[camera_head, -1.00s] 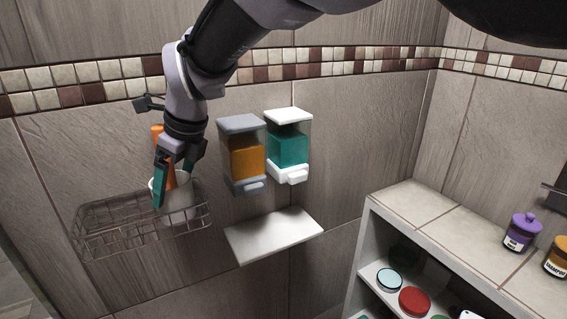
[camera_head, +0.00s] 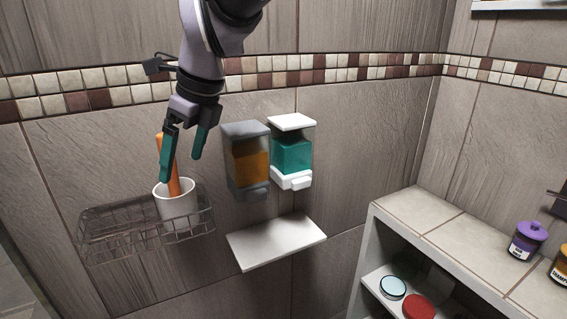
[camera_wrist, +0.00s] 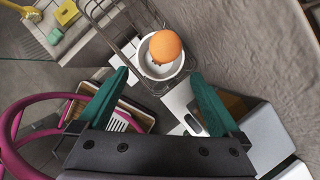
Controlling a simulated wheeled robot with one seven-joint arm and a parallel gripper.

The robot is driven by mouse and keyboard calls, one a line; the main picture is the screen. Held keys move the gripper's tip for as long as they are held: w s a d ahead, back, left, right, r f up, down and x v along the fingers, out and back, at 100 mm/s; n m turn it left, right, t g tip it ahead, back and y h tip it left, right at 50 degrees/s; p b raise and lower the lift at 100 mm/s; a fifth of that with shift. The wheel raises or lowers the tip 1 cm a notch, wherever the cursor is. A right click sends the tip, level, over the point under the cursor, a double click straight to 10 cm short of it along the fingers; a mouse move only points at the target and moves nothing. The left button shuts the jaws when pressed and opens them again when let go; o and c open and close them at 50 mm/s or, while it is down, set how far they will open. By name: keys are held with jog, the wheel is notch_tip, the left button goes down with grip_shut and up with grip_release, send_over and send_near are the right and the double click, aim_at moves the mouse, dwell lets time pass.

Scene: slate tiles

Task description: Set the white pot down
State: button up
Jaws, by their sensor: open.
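The white pot (camera_head: 178,204) stands upright in the right part of the wire basket (camera_head: 110,246) on the wall. An orange stick-like thing (camera_head: 172,172) stands in the pot and leans a little. In the wrist view the pot (camera_wrist: 149,76) shows from above, with the round orange end (camera_wrist: 165,46) over its opening. My gripper (camera_head: 183,168) is open and empty above the pot, its teal fingers apart. In the head view one finger overlaps the orange thing; I cannot tell whether they touch.
Two wall dispensers, one orange (camera_head: 247,161) and one teal (camera_head: 291,153), hang right of the basket. A bare white shelf (camera_head: 276,241) sits below them. A tiled ledge (camera_head: 420,212) with jars, including a purple one (camera_head: 527,240), is at right. The basket's left part is empty.

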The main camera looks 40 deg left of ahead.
jog(key=v, duration=0.4)
jog(key=shift+r, duration=0.1)
dwell(0.4)
